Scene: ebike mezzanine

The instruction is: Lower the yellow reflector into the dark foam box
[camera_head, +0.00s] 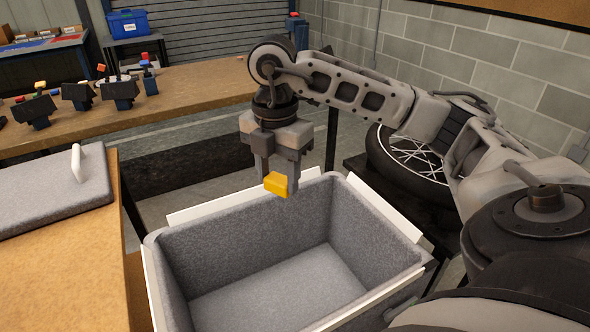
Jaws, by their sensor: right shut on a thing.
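A small yellow reflector (276,184) is held between the fingertips of my right gripper (277,180). My right gripper is shut on it and points downward. The dark foam box (335,215) stands open below, with grey foam walls and an empty visible floor. The reflector appears over the box's far side, near the far wall's rim; its exact height above the rim is hard to tell. My left gripper is not in view.
A grey foam lid (50,195) with a white handle lies on the wooden table at left. White strips (385,207) run along the box's outer sides. A spoked wheel (405,165) sits behind at right. A far bench (180,95) holds several dark stands with coloured pieces.

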